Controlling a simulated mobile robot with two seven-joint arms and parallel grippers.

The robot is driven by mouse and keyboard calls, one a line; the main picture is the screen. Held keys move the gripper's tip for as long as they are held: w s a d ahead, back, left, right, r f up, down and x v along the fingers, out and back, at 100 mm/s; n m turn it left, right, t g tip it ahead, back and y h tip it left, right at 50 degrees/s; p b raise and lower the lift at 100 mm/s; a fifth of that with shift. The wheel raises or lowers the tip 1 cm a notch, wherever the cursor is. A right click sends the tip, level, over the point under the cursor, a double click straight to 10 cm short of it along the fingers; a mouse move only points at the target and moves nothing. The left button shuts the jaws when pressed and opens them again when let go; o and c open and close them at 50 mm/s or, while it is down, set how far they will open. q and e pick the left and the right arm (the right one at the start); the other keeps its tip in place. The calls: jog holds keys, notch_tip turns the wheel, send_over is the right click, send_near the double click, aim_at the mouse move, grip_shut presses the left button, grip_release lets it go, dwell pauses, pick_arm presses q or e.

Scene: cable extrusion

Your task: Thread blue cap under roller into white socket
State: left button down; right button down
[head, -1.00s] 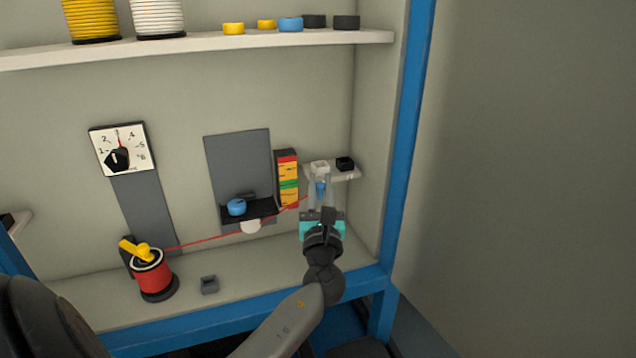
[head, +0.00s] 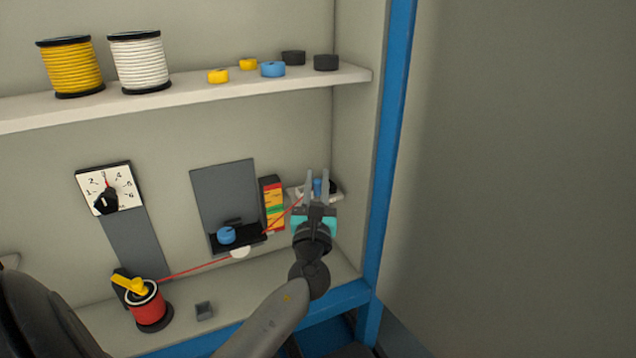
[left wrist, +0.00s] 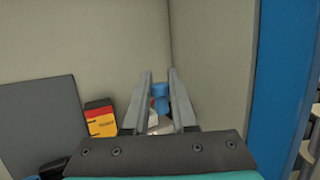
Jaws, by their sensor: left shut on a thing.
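My left gripper (head: 317,174) is shut on the blue cap (head: 317,187), which shows between its fingers. The cap also shows between the fingers in the left wrist view (left wrist: 160,96). The red cable (head: 200,268) runs from the red spool (head: 147,306) past the white roller (head: 240,252) and up right to the gripper. The roller sits below a black ledge (head: 252,238). The gripper is in front of the small wall shelf at right. The white socket is mostly hidden behind the fingers; I cannot tell whether the cap touches it. My right gripper is not in view.
A black socket (head: 333,187) is on the small shelf (head: 336,197). A red, yellow and green box (head: 272,203) stands left of the gripper. A blue post (head: 388,150) rises at right. A grey block (head: 204,310) lies on the lower surface.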

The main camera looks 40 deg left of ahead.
pick_arm(q)
jog(key=w+a+b, duration=0.1)
jog(key=a, duration=0.1)
jog(key=w+a, duration=0.1)
jog(key=a, duration=0.1)
jog(key=w+a+b, duration=0.1)
jog(key=a, duration=0.1)
jog(key=shift+w+a+f+b, duration=0.1)
jog(key=shift+a+f+b, duration=0.1)
jog(key=shift+f+b, duration=1.7)
jog(key=shift+f, duration=0.3)
jog(key=c, duration=0.6)
grip_release()
jog(key=shift+c, duration=0.2)
